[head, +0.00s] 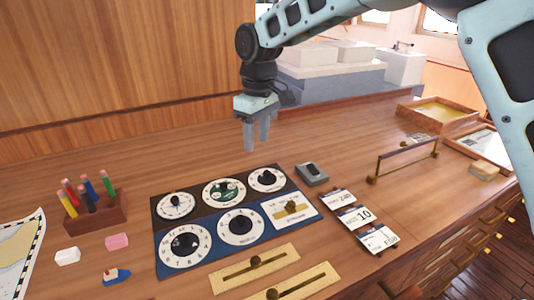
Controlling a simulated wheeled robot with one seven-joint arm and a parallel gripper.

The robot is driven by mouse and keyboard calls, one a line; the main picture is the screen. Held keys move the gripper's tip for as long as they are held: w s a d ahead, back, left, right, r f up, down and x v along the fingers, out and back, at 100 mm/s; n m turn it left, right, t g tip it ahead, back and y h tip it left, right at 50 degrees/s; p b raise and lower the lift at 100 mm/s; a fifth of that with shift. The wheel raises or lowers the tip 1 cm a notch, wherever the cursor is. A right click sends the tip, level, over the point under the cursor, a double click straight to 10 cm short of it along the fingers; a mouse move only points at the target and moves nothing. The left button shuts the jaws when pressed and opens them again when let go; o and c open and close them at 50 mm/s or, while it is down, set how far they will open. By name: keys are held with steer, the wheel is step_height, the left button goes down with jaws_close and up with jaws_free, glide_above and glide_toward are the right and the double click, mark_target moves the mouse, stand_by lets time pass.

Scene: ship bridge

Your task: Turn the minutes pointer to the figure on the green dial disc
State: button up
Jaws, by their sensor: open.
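A dial panel (204,229) lies on the wooden desk, its upper row on black and lower row on blue. The upper middle dial (224,190) has a green disc at its centre with a dark knob; its figure is too small to read. White dials with dark pointers sit at the upper left (176,206) and upper right (267,180). The lower row has a lettered dial (185,247), another round dial (240,226) and a brass slider (291,208). I cannot tell which is the minutes pointer. My gripper (257,146) is open and empty, pointing down above the desk behind the panel.
A pencil holder (96,213), erasers and a toy boat (116,276) are left. Brass rulers (254,268) lie in front. A small grey device (312,174), number cards (359,216) and a brass rail (405,160) stand right. Desk between panel and back wall is clear.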

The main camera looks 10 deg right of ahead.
steer(key=r+p, duration=0.1)
steer(key=p, duration=0.1)
glide_above(267, 172)
steer(key=shift+h, duration=0.3)
step_height(267, 172, down, 18)
steer(key=p, duration=0.5)
steer(key=shift+r+p, duration=0.25)
steer(key=shift+p, duration=0.15)
jaws_close()
